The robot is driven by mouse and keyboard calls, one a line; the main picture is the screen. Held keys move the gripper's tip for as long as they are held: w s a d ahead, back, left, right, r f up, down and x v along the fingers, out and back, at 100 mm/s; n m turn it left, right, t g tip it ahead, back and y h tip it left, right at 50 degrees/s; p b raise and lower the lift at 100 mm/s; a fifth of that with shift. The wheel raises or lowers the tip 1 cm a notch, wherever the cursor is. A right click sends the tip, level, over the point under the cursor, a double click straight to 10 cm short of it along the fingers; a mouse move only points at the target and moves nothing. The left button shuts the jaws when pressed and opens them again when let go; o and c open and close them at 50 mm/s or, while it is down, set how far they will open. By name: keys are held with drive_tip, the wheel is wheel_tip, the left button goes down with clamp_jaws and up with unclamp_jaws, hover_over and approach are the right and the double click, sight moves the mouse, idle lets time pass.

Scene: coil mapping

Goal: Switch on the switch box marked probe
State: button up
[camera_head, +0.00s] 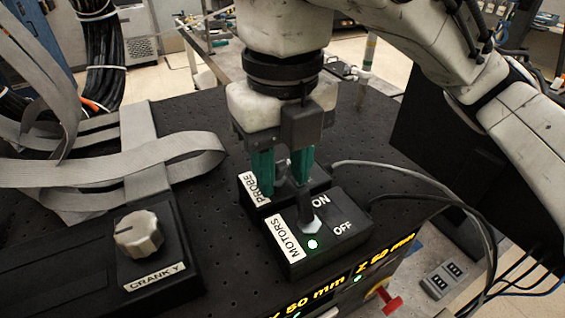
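The black switch box marked PROBE (256,189) stands behind the MOTORS box on the black perforated table. My gripper (282,183) points down over the PROBE box, its two green fingers apart with a gap between them. A bit of grey metal, perhaps the PROBE switch lever, shows in the gap. I cannot tell whether the fingers touch it. The fingers and the MOTORS box hide most of the PROBE box, including any light and its ON/OFF marks.
The MOTORS switch box (318,245), with a dark lever and a lit green light, stands just in front. A CRANK Y box with a knob (138,234) is at left, beside grey ribbon cables (130,165). Grey cables (390,171) run off right. A yellow-lettered display is at the front edge.

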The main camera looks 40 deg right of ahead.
clamp_jaws()
drive_tip(key=shift+r, duration=0.15)
drive_tip(key=g+p, duration=0.1)
drive_tip(key=p, duration=0.2)
drive_tip(key=shift+w+r, duration=0.25)
drive_tip(key=shift+r, duration=0.05)
drive_tip(key=g+p, duration=0.1)
drive_tip(key=p, duration=0.2)
drive_tip(key=g+p, duration=0.1)
drive_tip(key=shift+w+d+r+g+y, duration=0.15)
drive_tip(key=shift+w+r+g+y, duration=0.15)
drive_tip(key=shift+w, duration=0.1)
drive_tip(key=g+p, duration=0.1)
drive_tip(key=p, duration=0.1)
drive_tip(key=w+g+p, duration=0.1)
drive_tip(key=g+p, duration=0.1)
drive_tip(key=p, duration=0.1)
drive_tip(key=shift+w+d+f+y, duration=0.1)
drive_tip(key=shift+f+y, duration=0.1)
drive_tip(key=shift+y, duration=0.2)
drive_tip(key=shift+w+d+f+g+p, duration=0.1)
drive_tip(key=shift+w+f+g+p, duration=0.15)
drive_tip(key=shift+g+p, duration=0.35)
drive_tip(key=shift+w+d+f+g+p, duration=0.1)
drive_tip(key=shift+w+f+g+p, duration=0.15)
drive_tip(key=shift+g, duration=0.65)
drive_tip(key=shift+y, duration=0.3)
drive_tip(key=shift+o, duration=0.6)
unclamp_jaws()
